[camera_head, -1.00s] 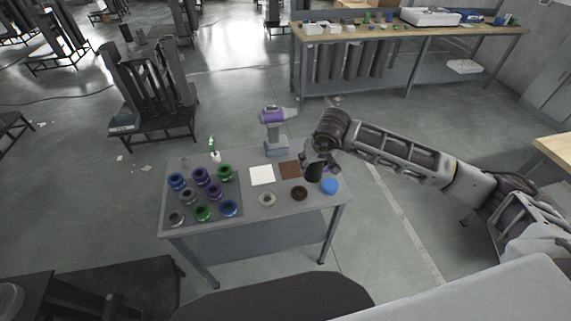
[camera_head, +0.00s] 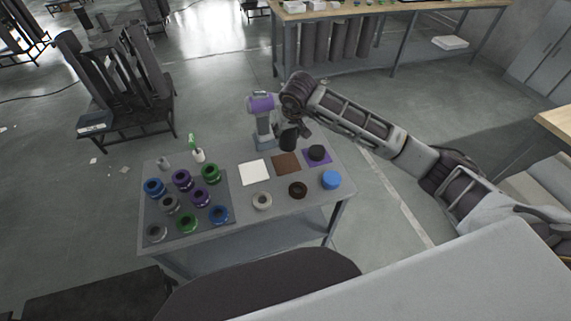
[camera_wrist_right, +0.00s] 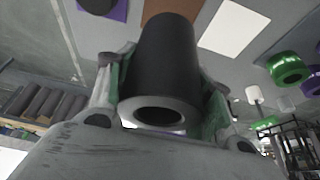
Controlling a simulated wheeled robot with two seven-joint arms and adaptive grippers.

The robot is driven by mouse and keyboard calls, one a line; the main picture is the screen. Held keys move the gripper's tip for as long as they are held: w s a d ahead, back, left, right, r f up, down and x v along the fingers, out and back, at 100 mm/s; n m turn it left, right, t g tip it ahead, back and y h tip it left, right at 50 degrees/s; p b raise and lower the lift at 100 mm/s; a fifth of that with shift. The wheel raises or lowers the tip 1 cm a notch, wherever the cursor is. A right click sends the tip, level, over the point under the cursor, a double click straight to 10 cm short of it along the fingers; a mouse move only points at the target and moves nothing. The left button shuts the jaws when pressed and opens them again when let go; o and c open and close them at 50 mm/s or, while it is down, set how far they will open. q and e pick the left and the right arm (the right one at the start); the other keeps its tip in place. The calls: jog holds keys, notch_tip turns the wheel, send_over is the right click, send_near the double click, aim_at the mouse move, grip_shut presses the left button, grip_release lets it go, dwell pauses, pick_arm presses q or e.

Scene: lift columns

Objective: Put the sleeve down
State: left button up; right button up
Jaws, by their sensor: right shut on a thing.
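A black hollow sleeve (camera_wrist_right: 166,62) fills the middle of the right wrist view, its open grey-rimmed end towards the camera. My right gripper (camera_wrist_right: 163,95) is shut around it, one finger on each side. In the head view the sleeve (camera_head: 288,138) hangs from my right gripper (camera_head: 297,128) at the back of the small table, just right of the purple and grey device. It seems raised above the tabletop; its exact height is unclear. My left gripper is not in view.
The small table (camera_head: 243,209) bears white (camera_head: 255,172), brown (camera_head: 286,163) and purple (camera_head: 327,159) squares; a black round piece (camera_head: 316,152) is on the purple one. The purple and grey device (camera_head: 262,122) stands behind. Coloured rings sit on a grey mat (camera_head: 233,186) at left.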

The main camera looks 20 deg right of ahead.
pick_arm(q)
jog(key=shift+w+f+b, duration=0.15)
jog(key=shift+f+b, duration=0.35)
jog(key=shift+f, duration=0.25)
pick_arm(e)
jog(key=shift+w+a+f, duration=0.1)
jog(key=shift+w+f, duration=0.55)
jog(key=shift+w, duration=0.25)
jog(key=shift+f, duration=0.1)
jog(key=shift+f+b, duration=1.45)
jog(key=shift+f, duration=1.5)
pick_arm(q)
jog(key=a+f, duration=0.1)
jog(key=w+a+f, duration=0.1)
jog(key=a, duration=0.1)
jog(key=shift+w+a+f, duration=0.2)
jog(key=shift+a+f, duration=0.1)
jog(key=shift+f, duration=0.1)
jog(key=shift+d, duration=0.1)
